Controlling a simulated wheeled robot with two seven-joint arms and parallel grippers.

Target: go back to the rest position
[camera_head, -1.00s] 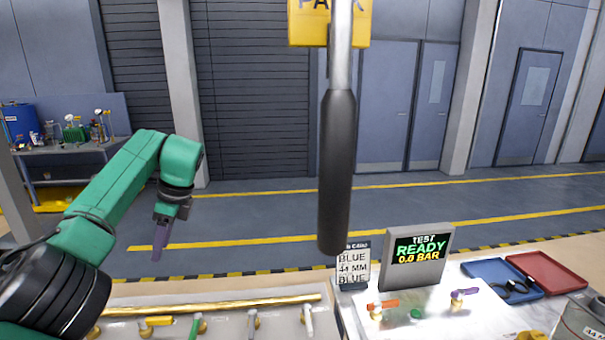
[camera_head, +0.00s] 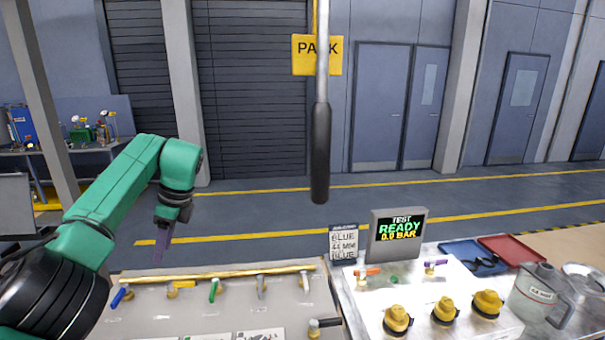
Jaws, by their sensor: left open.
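My left arm comes in from the left in green and black. Its gripper (camera_head: 163,240) hangs down with purplish fingers, above and behind the left part of the bench, open and empty, touching nothing. My right gripper is not in the view.
Below is a grey bench panel (camera_head: 180,315) with a brass pipe (camera_head: 220,272) and coloured valve handles. To the right stand a test screen (camera_head: 396,238), yellow-capped fittings (camera_head: 445,310), a jug (camera_head: 538,293), blue and red trays (camera_head: 512,249). A dark-handled pole (camera_head: 320,150) hangs in front.

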